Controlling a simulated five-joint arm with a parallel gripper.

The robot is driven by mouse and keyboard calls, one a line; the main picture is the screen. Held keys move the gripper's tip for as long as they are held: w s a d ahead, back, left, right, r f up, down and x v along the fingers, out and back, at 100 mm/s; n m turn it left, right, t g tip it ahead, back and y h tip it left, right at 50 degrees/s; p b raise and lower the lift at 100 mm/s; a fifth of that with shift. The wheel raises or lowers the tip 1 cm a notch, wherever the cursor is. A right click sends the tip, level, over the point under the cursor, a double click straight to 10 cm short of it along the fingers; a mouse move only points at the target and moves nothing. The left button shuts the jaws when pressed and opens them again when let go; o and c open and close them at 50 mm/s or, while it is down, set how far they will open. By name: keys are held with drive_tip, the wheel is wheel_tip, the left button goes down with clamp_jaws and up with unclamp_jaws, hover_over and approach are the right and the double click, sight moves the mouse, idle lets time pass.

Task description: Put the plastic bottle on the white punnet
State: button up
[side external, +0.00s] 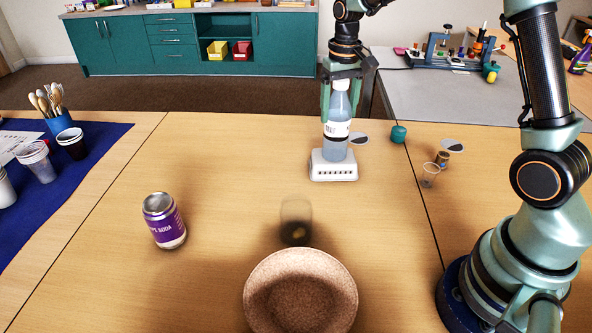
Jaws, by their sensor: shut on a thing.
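The plastic bottle (337,130) is clear bluish with a white label and stands upright. The white punnet (333,169) is a small, low white container with slots along its front side. The bottle's base is at the top of the punnet; I cannot tell whether it rests on it or hangs just above. My gripper (341,93) comes down from above and is shut on the bottle's upper part, with a finger on each side of its neck.
A purple soda can (164,221), a dark clear glass (296,222) and a speckled bowl (300,297) stand nearer the front. A small teal lidded thing (398,133) and a small clear cup (429,175) are to the right. Cups stand on a blue cloth (82,168) at left.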

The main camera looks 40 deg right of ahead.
drive_tip(key=shift+f, duration=0.15)
drive_tip(key=o, duration=1.3)
drive_tip(key=shift+o, duration=0.2)
wheel_tip(320, 180, up, 12)
drive_tip(key=shift+f, duration=0.2)
drive_tip(key=shift+s+a+r, duration=0.15)
drive_tip(key=shift+s+r, duration=0.1)
drive_tip(key=shift+r, duration=0.25)
drive_tip(key=s+a+f+n+t, duration=0.1)
drive_tip(key=s+a+t, duration=0.1)
drive_tip(key=s, duration=0.6)
drive_tip(key=s+a+f+n+t, duration=0.1)
drive_tip(key=s+a+n+t, duration=0.1)
drive_tip(key=s, duration=0.6)
drive_tip(key=a+t, duration=0.1)
drive_tip(key=a, duration=0.1)
drive_tip(key=shift+a+f+n, duration=0.3)
drive_tip(key=shift+a, duration=0.05)
